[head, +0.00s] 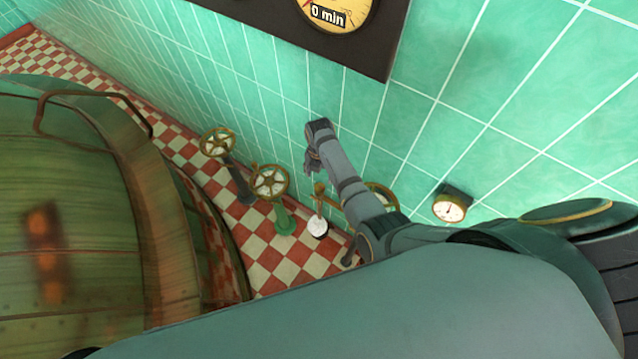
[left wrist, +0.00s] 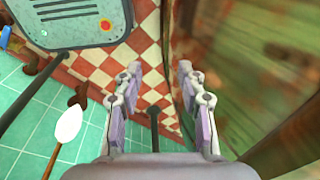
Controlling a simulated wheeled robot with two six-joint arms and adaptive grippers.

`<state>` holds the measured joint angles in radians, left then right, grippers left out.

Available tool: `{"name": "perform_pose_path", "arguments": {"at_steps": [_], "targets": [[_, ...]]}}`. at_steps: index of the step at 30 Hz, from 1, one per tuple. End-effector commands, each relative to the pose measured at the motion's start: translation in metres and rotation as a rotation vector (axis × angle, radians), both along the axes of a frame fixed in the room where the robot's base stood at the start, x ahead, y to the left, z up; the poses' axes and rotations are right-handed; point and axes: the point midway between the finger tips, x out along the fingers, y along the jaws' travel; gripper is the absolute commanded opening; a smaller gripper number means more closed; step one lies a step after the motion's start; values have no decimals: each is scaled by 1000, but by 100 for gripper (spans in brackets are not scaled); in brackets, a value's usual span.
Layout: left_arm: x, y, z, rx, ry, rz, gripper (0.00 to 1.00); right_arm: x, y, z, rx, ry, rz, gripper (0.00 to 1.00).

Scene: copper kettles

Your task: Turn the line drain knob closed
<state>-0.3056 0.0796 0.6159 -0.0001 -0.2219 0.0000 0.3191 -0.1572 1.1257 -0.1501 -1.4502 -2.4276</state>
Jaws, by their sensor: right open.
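No label shows which fitting is the line drain knob. In the head view a small brass handle (head: 319,189) stands above a white round base (head: 318,227). Brass handwheels stand beside it: one on a green pedestal (head: 270,182), one on a dark pedestal (head: 217,142), and one partly hidden behind my right arm (head: 384,196). My right gripper (head: 311,163) is open by the tiled wall, above and apart from the small handle in the picture. My left gripper (left wrist: 160,85) is open and empty in the left wrist view, over the checkered floor.
A large riveted kettle (head: 70,220) fills the left of the head view. A small gauge (head: 449,207) sits on the green wall, below a dark panel with a dial (head: 335,12). In the left wrist view are a teal box (left wrist: 75,22) and a white paddle-shaped thing (left wrist: 69,125).

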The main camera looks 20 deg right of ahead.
Motion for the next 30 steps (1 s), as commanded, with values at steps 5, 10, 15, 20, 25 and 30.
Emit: {"name": "perform_pose_path", "arguments": {"at_steps": [5, 10, 15, 20, 25, 30], "targets": [[-14, 0, -26, 1, 20, 1, 40, 0, 0, -39, 0, 0, -1, 61], [-1, 0, -61, 0, 2, 0, 40, 0, 0, -72, 0, 0, -1, 61], [24, 0, -83, 0, -37, -2, 40, 0, 0, -92, 0, -1, -1, 61], [19, 0, -86, 0, -28, -1, 40, 0, 0, -94, 0, -1, -1, 61], [5, 0, -85, 0, -8, -1, 40, 0, 0, -92, 0, 0, -1, 61], [3, 0, -86, 0, -5, 0, 40, 0, 0, -92, 0, 0, -1, 39]]}}
